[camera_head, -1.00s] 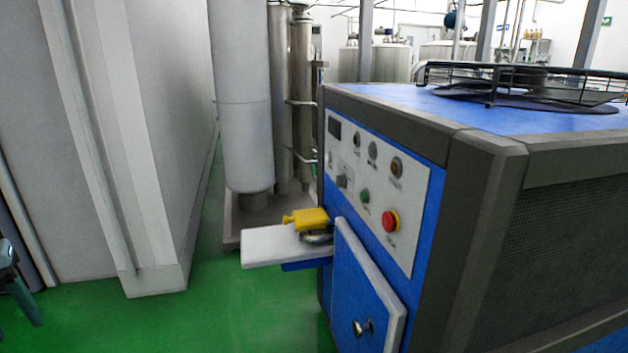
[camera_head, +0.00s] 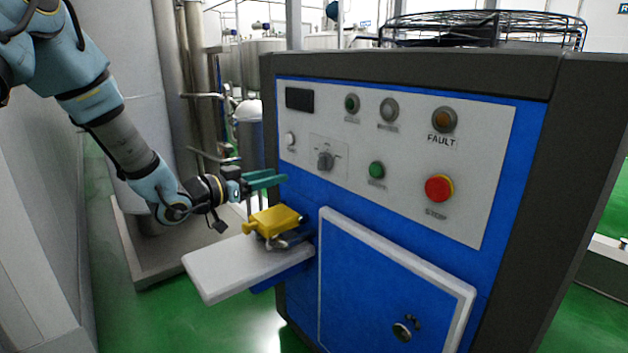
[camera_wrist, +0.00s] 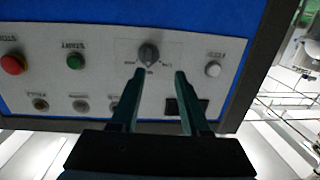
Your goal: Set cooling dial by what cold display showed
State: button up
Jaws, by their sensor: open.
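The cooling dial, a grey rotary knob (camera_head: 325,161), sits on the white control panel (camera_head: 400,140) of the blue machine. In the wrist view the dial (camera_wrist: 149,53) is upside down, just beyond my fingertips and roughly between them. My gripper (camera_head: 285,181) is left of the panel, above the yellow object, with its green fingers pointing toward the panel. In the wrist view my gripper (camera_wrist: 160,72) has its fingers apart and empty. The dark display (camera_head: 299,100) at the panel's upper left looks blank; in the wrist view the display (camera_wrist: 187,107) is partly behind a finger.
A yellow object (camera_head: 273,220) lies on a white shelf (camera_head: 225,272) below my gripper. The panel also has a red stop button (camera_head: 439,188), a green start button (camera_head: 376,170) and a fault lamp (camera_head: 444,119). A blue door (camera_head: 380,290) is below.

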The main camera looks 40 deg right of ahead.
aim_at(318, 164)
jog(key=shift+m+g+h, duration=0.3)
jog(key=shift+g+h, duration=0.1)
jog(key=shift+g, duration=0.1)
jog(key=d, duration=0.4)
jog(key=s+d, duration=0.1)
jog(key=d, duration=0.2)
jog(key=s+d+p, duration=0.1)
jog(key=d, duration=0.3)
jog(key=shift+d+r, duration=0.2)
jog(key=shift+d, duration=0.15)
grip_shut()
